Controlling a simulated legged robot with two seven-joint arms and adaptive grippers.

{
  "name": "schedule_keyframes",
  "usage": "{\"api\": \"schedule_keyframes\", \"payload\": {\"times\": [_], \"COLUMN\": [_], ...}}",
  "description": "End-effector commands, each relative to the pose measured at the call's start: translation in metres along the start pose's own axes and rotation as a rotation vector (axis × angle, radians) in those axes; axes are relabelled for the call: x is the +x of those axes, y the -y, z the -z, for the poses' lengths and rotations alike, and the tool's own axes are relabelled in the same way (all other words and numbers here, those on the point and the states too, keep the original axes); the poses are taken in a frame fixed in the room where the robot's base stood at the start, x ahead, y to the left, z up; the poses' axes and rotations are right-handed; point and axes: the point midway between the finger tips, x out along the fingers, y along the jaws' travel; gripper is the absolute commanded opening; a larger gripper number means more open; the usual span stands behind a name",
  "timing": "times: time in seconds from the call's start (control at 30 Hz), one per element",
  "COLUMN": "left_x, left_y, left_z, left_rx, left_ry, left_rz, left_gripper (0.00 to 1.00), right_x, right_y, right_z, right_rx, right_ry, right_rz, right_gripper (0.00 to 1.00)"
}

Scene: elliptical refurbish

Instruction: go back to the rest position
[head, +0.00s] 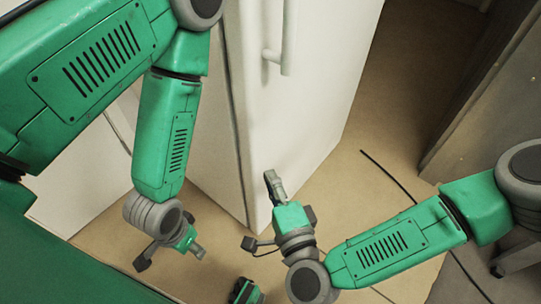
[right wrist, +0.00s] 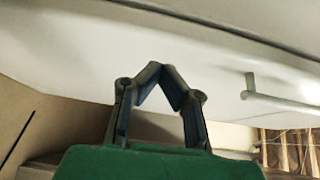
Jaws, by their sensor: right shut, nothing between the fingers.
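My right gripper (head: 271,180) is in front of the lower part of a tall white cabinet or fridge (head: 290,110), near its front edge. In the right wrist view the two fingertips (right wrist: 162,70) come together in a peak, with nothing between them. My left gripper (head: 197,251) hangs low over the floor, left of the right gripper. It is small and seen from above, and I cannot tell whether its fingers are open or shut.
The white front has a vertical handle (head: 289,40), also visible in the right wrist view (right wrist: 250,87). A dark cable (head: 388,174) lies on the tan floor (head: 340,185). A grey-brown cabinet (head: 480,100) stands at the right.

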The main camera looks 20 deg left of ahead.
Motion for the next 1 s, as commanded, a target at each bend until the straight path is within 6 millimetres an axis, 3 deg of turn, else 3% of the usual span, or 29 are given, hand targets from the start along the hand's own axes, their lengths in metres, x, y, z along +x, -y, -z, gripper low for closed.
{"api": "schedule_keyframes", "payload": {"times": [0.33, 0.47, 0.57, 0.73, 0.9, 1.0], "left_x": [-0.003, -0.018, -0.036, -0.061, -0.081, -0.089], "left_y": [-0.001, -0.001, 0.000, 0.000, 0.000, 0.000], "left_z": [0.000, 0.001, 0.002, 0.003, 0.004, 0.005], "left_rx": [0.002, 0.002, 0.001, 0.001, 0.002, 0.002], "left_ry": [0.000, 0.000, 0.000, 0.000, 0.000, 0.000], "left_rz": [-0.001, -0.001, -0.001, -0.001, -0.001, -0.001], "left_gripper": [0.46, 0.46, 0.46, 0.46, 0.46, 0.46], "right_x": [-0.006, -0.033, -0.082, -0.191, -0.296, -0.343], "right_y": [-0.003, -0.027, -0.059, -0.095, -0.091, -0.077], "right_z": [-0.002, 0.001, 0.020, 0.086, 0.154, 0.181], "right_rx": [-0.021, -0.163, -0.341, -0.592, -0.713, -0.738], "right_ry": [0.012, 0.115, 0.242, 0.434, 0.560, 0.606], "right_rz": [-0.021, -0.174, -0.386, -0.778, -1.119, -1.272], "right_gripper": [0.00, 0.00, 0.00, 0.00, 0.00, 0.00]}}
